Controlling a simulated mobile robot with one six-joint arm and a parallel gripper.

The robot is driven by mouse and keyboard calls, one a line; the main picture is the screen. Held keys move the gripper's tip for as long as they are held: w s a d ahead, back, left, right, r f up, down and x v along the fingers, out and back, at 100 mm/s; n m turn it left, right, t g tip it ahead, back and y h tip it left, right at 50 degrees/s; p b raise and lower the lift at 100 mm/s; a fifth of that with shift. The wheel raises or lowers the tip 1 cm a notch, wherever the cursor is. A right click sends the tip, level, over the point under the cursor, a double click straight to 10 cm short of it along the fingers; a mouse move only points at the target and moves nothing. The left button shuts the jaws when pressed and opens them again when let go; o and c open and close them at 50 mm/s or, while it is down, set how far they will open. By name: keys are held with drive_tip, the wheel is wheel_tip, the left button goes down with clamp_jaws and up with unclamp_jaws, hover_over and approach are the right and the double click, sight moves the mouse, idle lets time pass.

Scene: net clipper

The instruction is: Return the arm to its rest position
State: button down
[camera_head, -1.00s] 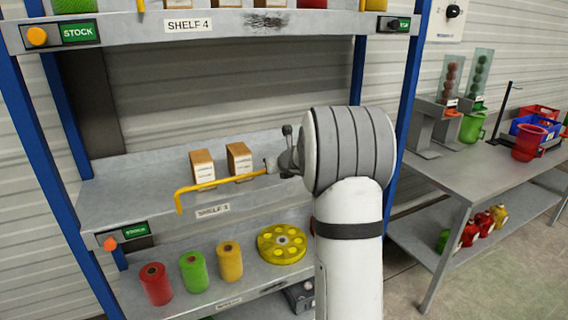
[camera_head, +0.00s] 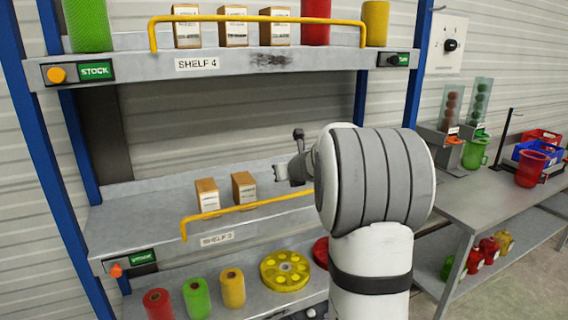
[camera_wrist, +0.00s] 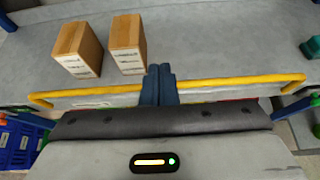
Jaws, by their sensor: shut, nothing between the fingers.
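My gripper (camera_wrist: 160,84) shows in the wrist view as two blue fingers pressed together, with nothing between them. It is over the yellow rail (camera_wrist: 220,84) along the front edge of the middle shelf. Two small cardboard boxes (camera_wrist: 127,45) stand upright on that shelf, beyond the fingers and to the left. In the head view my arm is raised and bent in front of the rack, its wrist close to the middle shelf. The boxes (camera_head: 244,187) stand apart to the left of my wrist.
The upper shelf (camera_head: 215,63) holds boxes and coloured rolls behind a yellow rail (camera_head: 258,18). Below are red, green and yellow rolls (camera_head: 232,288) and a yellow reel (camera_head: 285,270). A workbench (camera_head: 470,195) with bins stands at the right. Blue posts (camera_head: 415,65) flank the rack.

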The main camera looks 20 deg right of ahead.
drive_tip(key=shift+w+r, duration=0.1)
drive_tip(key=shift+r, duration=0.45)
drive_tip(key=s+a+f+n+g+y+b, duration=0.1)
drive_tip(key=s+a+f+n+g+y, duration=0.1)
drive_tip(key=s+a+n, duration=0.75)
drive_tip(key=s+a+f+n+g+y+b, duration=0.1)
drive_tip(key=s+a+f+n+g, duration=0.15)
drive_tip(key=s+a+n, duration=0.7)
drive_tip(key=s+f+n+g+h+b, duration=0.1)
drive_tip(key=s+f+n, duration=0.3)
drive_tip(key=s+n, duration=0.4)
drive_tip(key=s+f+n+g+h, duration=0.2)
drive_tip(key=s+f+n+g, duration=0.1)
drive_tip(key=s+n, duration=0.6)
drive_tip(key=s, duration=0.2)
drive_tip(key=shift+s+f+b, duration=0.35)
drive_tip(key=shift+f, duration=0.05)
drive_tip(key=shift+a+g, duration=0.1)
drive_tip(key=shift+g, duration=0.15)
